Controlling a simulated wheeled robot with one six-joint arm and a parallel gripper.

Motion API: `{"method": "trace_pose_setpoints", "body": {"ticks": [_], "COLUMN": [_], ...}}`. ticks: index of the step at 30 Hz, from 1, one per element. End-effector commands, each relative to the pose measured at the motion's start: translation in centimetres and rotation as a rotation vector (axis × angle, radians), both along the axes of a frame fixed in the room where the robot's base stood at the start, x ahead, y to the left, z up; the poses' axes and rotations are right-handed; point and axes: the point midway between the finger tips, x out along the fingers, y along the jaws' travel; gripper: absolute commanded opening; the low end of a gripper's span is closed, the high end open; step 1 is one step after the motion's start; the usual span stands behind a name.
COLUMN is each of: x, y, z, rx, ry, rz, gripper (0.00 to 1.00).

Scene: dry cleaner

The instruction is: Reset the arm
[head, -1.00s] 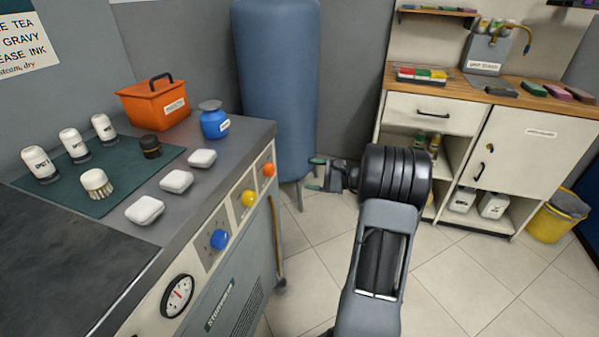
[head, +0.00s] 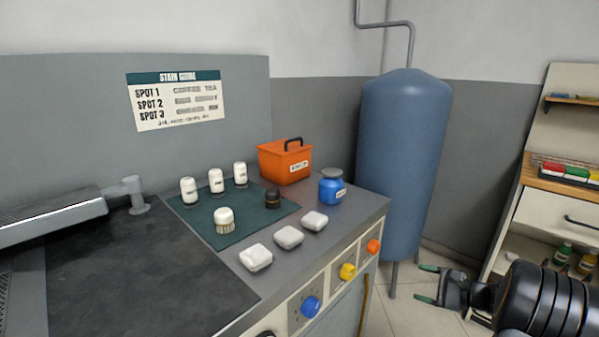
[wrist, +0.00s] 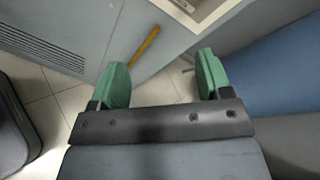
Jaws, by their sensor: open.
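My gripper (head: 428,285) is at the lower right of the head view, beside the counter and in front of the blue tank. Its two green-tipped fingers point left and are apart, with nothing between them. In the wrist view my gripper (wrist: 165,85) is also open and empty. Behind its fingers show the floor, the side of the machine and a yellow-brown hose (wrist: 145,46). My arm is folded low, with its black wrist joint at the right edge of the head view.
The counter (head: 345,222) holds several white bottles, a brush, white pads, a blue jar (head: 332,187) and an orange caddy (head: 285,161). The blue tank (head: 404,150) stands behind my gripper. A shelf unit (head: 545,212) is at the right. Some floor is clear between.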

Motion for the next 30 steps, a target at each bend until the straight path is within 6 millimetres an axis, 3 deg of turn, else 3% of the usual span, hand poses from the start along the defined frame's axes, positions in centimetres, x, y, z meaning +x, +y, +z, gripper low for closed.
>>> {"method": "trace_pose_setpoints", "body": {"ticks": [2, 5, 9, 15, 19, 24, 30], "x": [-2.3, -5.5, -10.6, -15.4, -17.1, -18.2, -18.3], "y": [1.5, 5.0, 9.9, 14.0, 16.1, 18.9, 20.7], "z": [-1.7, -0.3, 4.7, 13.6, 18.9, 24.1, 26.9], "rx": [-0.099, -0.309, -0.697, -1.214, -1.446, -1.581, -1.619], "ry": [0.102, 0.21, 0.268, 0.153, 0.02, -0.141, -0.239], "rz": [0.072, 0.243, 0.553, 0.908, 1.041, 1.107, 1.115], "gripper": [0.72, 0.72, 0.72, 0.72, 0.72, 0.72, 0.72]}}
